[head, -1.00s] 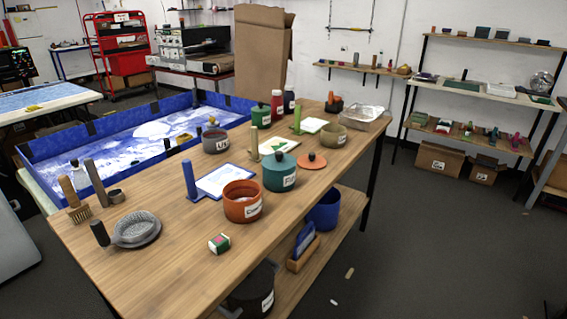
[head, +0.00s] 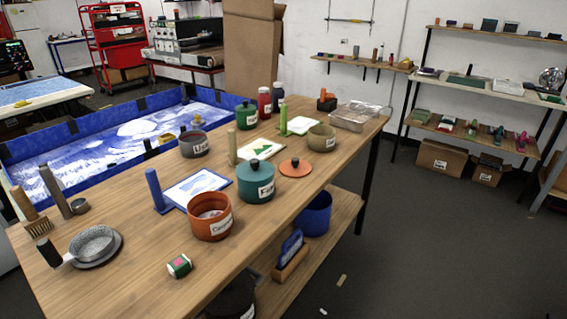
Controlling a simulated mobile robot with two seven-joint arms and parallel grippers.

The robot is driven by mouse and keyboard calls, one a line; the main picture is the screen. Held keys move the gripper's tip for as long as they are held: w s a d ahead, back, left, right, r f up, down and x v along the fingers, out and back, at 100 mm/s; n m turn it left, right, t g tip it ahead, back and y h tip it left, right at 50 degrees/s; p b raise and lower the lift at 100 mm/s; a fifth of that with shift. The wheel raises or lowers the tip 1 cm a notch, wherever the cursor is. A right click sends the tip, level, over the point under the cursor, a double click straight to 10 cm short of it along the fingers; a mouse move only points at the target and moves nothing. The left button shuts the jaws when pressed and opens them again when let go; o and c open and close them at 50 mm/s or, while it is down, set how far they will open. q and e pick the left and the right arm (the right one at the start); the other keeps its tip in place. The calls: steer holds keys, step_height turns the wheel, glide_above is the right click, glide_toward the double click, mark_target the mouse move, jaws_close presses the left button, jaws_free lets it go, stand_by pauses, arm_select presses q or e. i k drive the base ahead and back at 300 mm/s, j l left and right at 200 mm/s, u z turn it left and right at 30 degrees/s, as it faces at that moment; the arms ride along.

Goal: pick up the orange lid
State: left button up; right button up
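The orange lid (head: 295,168) is a flat round disc with a small dark knob on top. It lies on the wooden table (head: 140,249) near its right edge, just right of the teal lidded pot (head: 256,183). An open orange pot (head: 210,217) with a label stands nearer, in front of the teal pot. Neither of my grippers shows in the head view.
A green lidded pot (head: 246,115), an open grey pot (head: 193,144) and an open olive pot (head: 321,137) stand farther back. A foil tray (head: 353,116) is at the far corner. Floor right is mostly clear.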

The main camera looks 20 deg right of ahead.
mark_target(295, 168)
steer(key=i+l+u, duration=0.25)
steer(key=l, duration=0.6)
steer(key=l+u, duration=0.2)
steer(key=l, duration=0.7)
steer(key=i+l+u, duration=0.1)
steer(key=l, duration=1.65)
